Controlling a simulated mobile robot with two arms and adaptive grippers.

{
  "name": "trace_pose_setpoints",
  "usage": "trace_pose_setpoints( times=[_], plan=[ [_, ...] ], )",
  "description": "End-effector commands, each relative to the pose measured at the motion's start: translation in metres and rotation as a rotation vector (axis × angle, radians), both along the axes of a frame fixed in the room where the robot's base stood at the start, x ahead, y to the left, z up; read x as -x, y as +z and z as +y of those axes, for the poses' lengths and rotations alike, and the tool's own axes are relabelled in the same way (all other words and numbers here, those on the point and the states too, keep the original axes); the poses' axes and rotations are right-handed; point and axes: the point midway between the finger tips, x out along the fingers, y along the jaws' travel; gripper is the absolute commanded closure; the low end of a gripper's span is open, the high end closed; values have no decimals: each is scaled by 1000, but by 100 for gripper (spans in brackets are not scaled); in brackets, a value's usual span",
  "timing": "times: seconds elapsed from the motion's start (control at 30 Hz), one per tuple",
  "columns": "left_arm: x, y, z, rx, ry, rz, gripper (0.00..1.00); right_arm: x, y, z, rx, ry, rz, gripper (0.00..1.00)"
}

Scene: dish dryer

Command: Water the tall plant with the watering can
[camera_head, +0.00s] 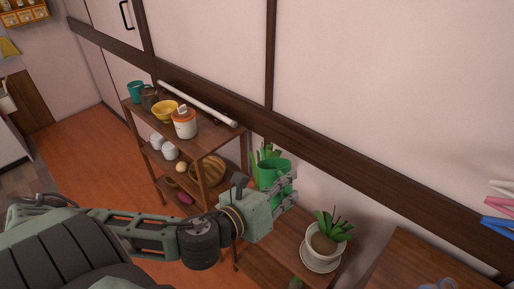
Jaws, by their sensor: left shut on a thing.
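A green vessel (272,173), which looks like the watering can, is at the middle of the view, right at my left gripper (287,188). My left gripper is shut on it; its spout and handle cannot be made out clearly. Upright green leaves (265,153) show just behind the vessel, perhaps the tall plant; their pot is hidden. A thick-leaved plant (333,226) grows in a white pot (324,258) to the right of the gripper, apart from it. My right gripper is not in view.
A wooden shelf (206,141) at the left holds a yellow bowl (165,110), a white jar with an orange top (185,123), cups and a basket. A lower wooden stand (262,264) is under the gripper. The wall is close behind. A wooden surface (412,262) is at the right.

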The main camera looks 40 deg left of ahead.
Motion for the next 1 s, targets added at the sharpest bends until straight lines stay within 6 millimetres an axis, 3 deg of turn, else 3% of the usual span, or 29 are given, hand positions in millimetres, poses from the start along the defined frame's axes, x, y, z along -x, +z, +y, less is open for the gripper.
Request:
trace_pose_setpoints(
  times=[1.0],
  plan=[
    [-6,15,7,46,-1,33,100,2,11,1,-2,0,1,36]
  ],
)
